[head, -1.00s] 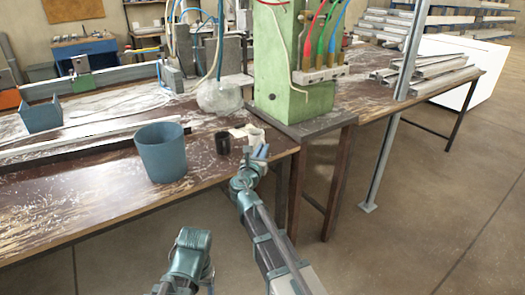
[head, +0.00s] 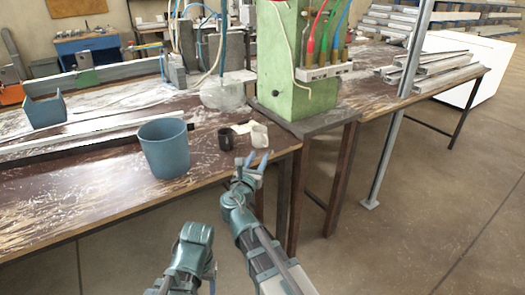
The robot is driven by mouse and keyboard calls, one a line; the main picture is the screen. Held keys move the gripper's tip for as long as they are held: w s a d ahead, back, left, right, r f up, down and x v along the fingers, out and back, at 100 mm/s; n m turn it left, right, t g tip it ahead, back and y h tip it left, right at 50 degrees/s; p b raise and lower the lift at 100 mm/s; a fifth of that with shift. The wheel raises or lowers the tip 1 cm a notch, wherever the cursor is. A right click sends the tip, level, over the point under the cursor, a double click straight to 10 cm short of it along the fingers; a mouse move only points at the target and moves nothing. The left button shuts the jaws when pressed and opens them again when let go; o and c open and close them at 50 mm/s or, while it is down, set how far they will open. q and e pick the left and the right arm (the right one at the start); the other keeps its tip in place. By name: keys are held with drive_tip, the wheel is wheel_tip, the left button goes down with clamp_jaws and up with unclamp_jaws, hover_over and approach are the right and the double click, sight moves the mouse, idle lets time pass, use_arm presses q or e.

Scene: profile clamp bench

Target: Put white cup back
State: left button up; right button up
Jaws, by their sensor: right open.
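The white cup (head: 259,136) stands on the brown workbench (head: 100,200) near its right corner, close to the green machine's base. My right gripper (head: 251,160) is open and empty, just in front of the cup on the near side. Its two blue-grey fingers are spread and point toward the cup, with a small gap visible between them and it. A small black cup (head: 226,139) stands to the left of the white cup. My left arm shows at the bottom, but its fingers are not visible.
A blue-grey bin (head: 164,148) stands left of the cups. A pale flat scrap (head: 242,128) lies behind them. The green machine (head: 292,65) rises behind on the right. Long metal profiles (head: 80,132) lie across the bench at left.

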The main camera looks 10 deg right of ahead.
drive_tip(key=v, duration=0.3)
drive_tip(key=shift+s+a, duration=0.1)
drive_tip(key=shift+s, duration=0.1)
drive_tip(key=s+d+m+g+y+p, duration=0.1)
drive_tip(key=s+d+m+g+p, duration=0.1)
drive_tip(key=s+m+g+p, duration=0.85)
drive_tip(key=s+a+m+g+y+p, duration=0.5)
drive_tip(key=s+a+m+p, duration=0.5)
drive_tip(key=s+m, duration=0.3)
drive_tip(key=m+y, duration=0.1)
drive_tip(key=m, duration=0.2)
drive_tip(key=shift+s+a+f+y+p, duration=0.2)
drive_tip(key=shift+s+a+y+p, duration=0.1)
drive_tip(key=shift+s+p, duration=0.1)
drive_tip(key=shift+g, duration=0.25)
